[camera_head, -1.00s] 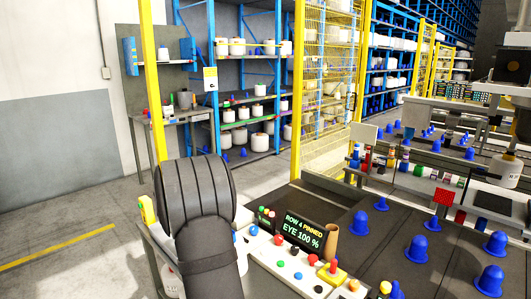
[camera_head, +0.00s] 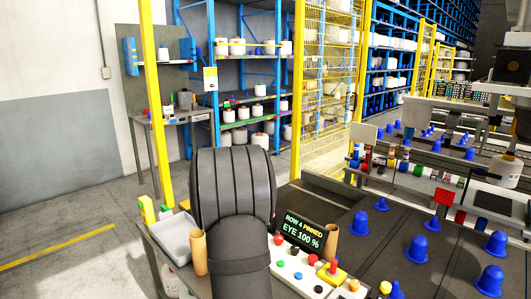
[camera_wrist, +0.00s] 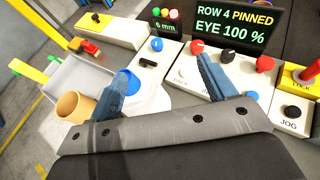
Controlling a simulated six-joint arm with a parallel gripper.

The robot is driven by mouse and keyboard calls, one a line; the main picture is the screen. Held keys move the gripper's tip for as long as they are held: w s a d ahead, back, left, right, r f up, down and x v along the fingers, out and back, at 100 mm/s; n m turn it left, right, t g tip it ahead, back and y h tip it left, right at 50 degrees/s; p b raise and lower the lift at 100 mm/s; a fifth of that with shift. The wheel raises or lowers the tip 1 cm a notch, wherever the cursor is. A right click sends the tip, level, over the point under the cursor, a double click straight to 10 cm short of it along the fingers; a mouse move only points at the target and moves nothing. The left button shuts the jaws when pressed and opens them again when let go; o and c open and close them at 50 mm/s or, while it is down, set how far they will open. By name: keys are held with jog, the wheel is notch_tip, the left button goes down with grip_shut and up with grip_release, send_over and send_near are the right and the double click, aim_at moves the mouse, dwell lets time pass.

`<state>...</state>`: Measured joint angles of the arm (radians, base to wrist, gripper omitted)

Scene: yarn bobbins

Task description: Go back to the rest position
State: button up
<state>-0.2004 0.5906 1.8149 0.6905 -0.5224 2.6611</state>
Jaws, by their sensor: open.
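My gripper (camera_wrist: 168,80) is open and empty in the wrist view, its two blue-grey fingers spread above the white control panel (camera_wrist: 178,72). A blue round part (camera_wrist: 132,80) shows partly behind the left finger. In the head view my dark ribbed arm stands in front of the panel's left end and hides the gripper. The panel (camera_head: 286,270) carries several coloured knobs and buttons. A display (camera_head: 305,233) behind it reads "ROW 4 PINNED EYE 100 %"; it also shows in the wrist view (camera_wrist: 237,25).
A grey tray (camera_head: 172,240) and a tan tube (camera_head: 199,254) stand left of my arm. Another tan tube (camera_head: 331,241) stands right of the display. Several blue cones (camera_head: 418,249) stand on the dark surface at right. A yellow post (camera_head: 153,100) rises at left.

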jog(key=w+d+m+h, duration=0.2)
jog(key=w+d, duration=0.1)
jog(key=d, duration=1)
jog(key=w+d+m+g+h, duration=0.1)
jog(key=w+d, duration=0.3)
jog(key=d, duration=0.9)
jog(key=shift+d+m+h, duration=0.25)
jog(key=shift+m+h, duration=0.15)
jog(key=shift+h, duration=0.2)
